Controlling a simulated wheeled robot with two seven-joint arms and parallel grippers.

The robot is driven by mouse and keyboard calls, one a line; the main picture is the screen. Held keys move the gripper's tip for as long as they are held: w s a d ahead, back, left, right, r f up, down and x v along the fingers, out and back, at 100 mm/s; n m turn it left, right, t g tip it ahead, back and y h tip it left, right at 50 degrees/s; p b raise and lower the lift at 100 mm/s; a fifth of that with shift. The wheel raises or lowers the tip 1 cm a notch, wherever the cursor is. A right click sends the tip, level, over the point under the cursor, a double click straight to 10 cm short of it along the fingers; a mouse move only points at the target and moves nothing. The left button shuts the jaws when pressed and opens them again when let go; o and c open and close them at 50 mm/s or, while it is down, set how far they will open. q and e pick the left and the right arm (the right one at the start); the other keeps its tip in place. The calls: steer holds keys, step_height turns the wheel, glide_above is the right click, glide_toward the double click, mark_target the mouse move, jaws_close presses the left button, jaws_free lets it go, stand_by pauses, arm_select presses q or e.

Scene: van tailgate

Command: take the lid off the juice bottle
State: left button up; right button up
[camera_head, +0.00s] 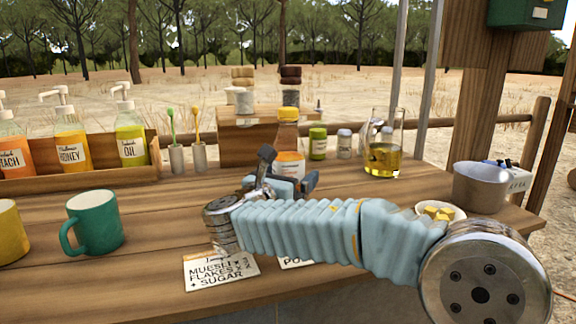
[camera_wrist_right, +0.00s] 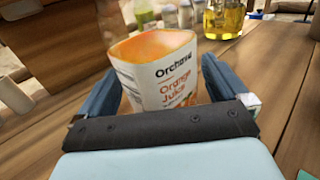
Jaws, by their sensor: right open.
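The juice bottle (camera_head: 290,160) stands upright on the wooden counter, beyond my right gripper, with a white label and an orange lid (camera_head: 289,114) at its top. My right gripper (camera_wrist_right: 160,88) is open, with one blue finger on each side of the bottle. Whether the fingers touch it cannot be told. In the head view, my right gripper (camera_head: 284,184) hides the bottle's lower part. My left gripper is not in view.
A green mug (camera_head: 95,222) stands at left, near a wooden box of pump bottles (camera_head: 70,140). Behind the bottle are small jars (camera_head: 318,143) and an oil jar (camera_head: 383,158). A metal pot (camera_head: 480,188) and a small bowl (camera_head: 452,208) are at right. Cards (camera_head: 220,271) lie in front.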

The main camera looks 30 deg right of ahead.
mark_target(294, 141)
steer(key=shift+d, duration=0.1)
steer(key=shift+c, duration=0.3)
steer(key=c, duration=1.3)
steer(key=shift+o, duration=0.2)
steer(key=shift+r, duration=0.45)
step_height(294, 141, up, 3)
steer(key=shift+f+p, duration=0.2)
steer(key=shift+p, duration=0.2)
steer(key=s+r, duration=0.2)
steer(key=s+a+r, duration=0.1)
steer(key=s+r, duration=0.1)
steer(key=r, duration=0.1)
steer(key=shift+a, duration=0.2)
steer(key=s+a+r, duration=0.3)
steer(key=s+r, duration=0.1)
steer(key=s, duration=0.5)
steer(key=shift+s+r+p, duration=0.15)
steer(key=shift+r+p, duration=0.1)
steer(key=shift+p, duration=0.1)
